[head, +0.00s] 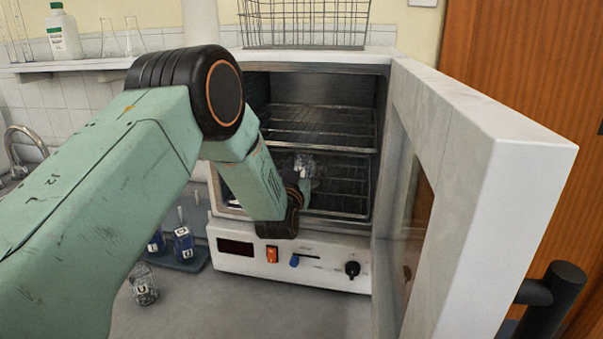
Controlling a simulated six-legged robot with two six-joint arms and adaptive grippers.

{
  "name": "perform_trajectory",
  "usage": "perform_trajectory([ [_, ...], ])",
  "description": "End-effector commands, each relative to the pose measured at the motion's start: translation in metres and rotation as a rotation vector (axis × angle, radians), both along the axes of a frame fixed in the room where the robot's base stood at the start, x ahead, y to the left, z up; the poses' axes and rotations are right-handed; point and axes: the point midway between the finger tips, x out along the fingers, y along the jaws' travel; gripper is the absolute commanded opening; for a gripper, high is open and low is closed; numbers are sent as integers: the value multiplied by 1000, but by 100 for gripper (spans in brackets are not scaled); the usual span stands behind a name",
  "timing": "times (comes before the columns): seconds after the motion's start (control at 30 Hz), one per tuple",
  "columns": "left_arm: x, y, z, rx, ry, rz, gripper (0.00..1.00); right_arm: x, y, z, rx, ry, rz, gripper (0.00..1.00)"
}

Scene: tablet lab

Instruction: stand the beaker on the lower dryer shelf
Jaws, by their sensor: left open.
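The dryer is a white cabinet (230,262) with its door open. Inside are an upper wire shelf (335,125) and a lower wire shelf (340,190). My left arm reaches in from the left, and my left gripper (305,168) is open inside the dryer, above the left part of the lower shelf. Its fingers are small and partly hidden by my wrist; I cannot tell whether clear glass stands between or beside them. A small clear glass vessel (143,287) with a "U" label stands on the worktop left of the dryer.
The open dryer door (470,150) juts forward on the right. A wire basket (305,22) stands on top of the dryer. Blue labelled vessels (183,243) stand in a dark tray left of it. The worktop in front (260,310) is clear.

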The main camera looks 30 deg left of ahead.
Motion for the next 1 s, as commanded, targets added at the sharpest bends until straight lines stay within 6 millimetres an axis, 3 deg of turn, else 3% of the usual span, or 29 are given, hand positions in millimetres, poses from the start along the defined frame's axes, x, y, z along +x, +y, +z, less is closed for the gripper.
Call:
perform_trajectory([
  [0.27,-3,-1,5,0,0,0,76,0,0,3,0,0,0,40],
  [1.0,-105,-28,3,0,1,0,76,0,0,-11,0,0,0,40],
])
